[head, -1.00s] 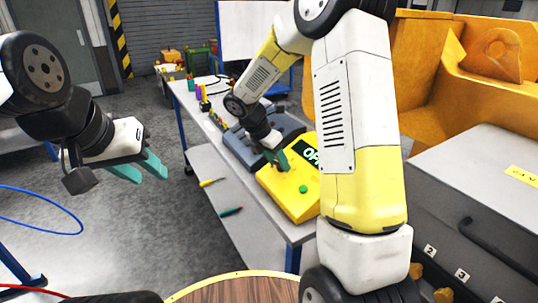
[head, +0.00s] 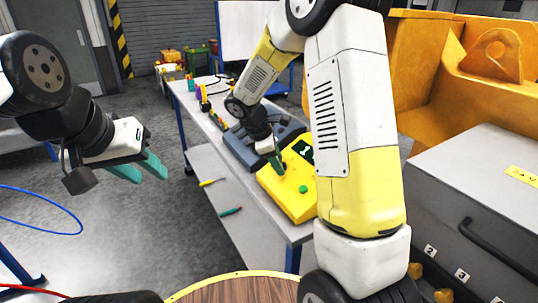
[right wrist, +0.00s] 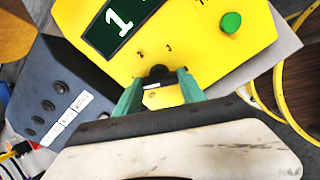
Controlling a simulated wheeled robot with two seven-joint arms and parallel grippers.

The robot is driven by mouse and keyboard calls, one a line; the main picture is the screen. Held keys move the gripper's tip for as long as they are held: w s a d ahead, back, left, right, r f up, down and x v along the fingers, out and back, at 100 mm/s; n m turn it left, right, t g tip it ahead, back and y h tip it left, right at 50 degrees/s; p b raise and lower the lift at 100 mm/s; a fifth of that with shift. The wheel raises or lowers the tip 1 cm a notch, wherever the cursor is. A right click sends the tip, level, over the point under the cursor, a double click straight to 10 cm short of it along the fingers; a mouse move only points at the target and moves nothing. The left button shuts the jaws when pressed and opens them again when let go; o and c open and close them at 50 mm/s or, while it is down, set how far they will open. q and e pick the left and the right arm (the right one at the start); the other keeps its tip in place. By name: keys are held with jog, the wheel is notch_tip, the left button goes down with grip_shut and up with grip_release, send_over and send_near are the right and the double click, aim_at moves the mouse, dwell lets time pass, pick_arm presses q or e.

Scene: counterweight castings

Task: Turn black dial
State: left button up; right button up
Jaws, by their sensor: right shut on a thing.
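The black dial (right wrist: 158,73) sits on the face of a yellow box (head: 291,202), below its dark display. In the right wrist view my right gripper (right wrist: 159,88) has one teal finger on each side of the dial and is shut on it. The fingers hide part of the dial. The display (right wrist: 118,20) reads a white "1", with its right part cut off. A green button (right wrist: 231,22) is on the same face. In the head view my right gripper (head: 278,164) is over the box. My left gripper (head: 140,168) is open and empty, away from the bench.
The yellow box stands on a grey bench (head: 262,222), with a dark grey case (head: 244,150) beside it. A yellow-handled tool (head: 211,182) and a teal-handled tool (head: 230,211) lie on a lower surface. A large grey case (head: 480,190) is at the right.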

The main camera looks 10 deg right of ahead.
dwell(0.3)
jog(key=o, duration=1.4)
jog(key=shift+c, duration=0.2)
jog(key=shift+r, duration=0.1)
jog(key=v, duration=0.7)
jog(key=shift+a+r, duration=0.2)
jog(key=shift+r, duration=0.1)
jog(key=shift+s, duration=0.1)
jog(key=s+d+r+m+t+y, duration=0.1)
jog(key=s+r+m+t+y, duration=0.1)
jog(key=s+r+m, duration=0.3)
jog(key=s+d+r+m+t+y, duration=0.1)
jog(key=s+r+m+y, duration=0.4)
jog(key=s+m, duration=0.5)
jog(key=s+t, duration=0.1)
jog(key=s, duration=0.7)
jog(key=shift+s+m, duration=0.15)
jog(key=shift+m, duration=0.25)
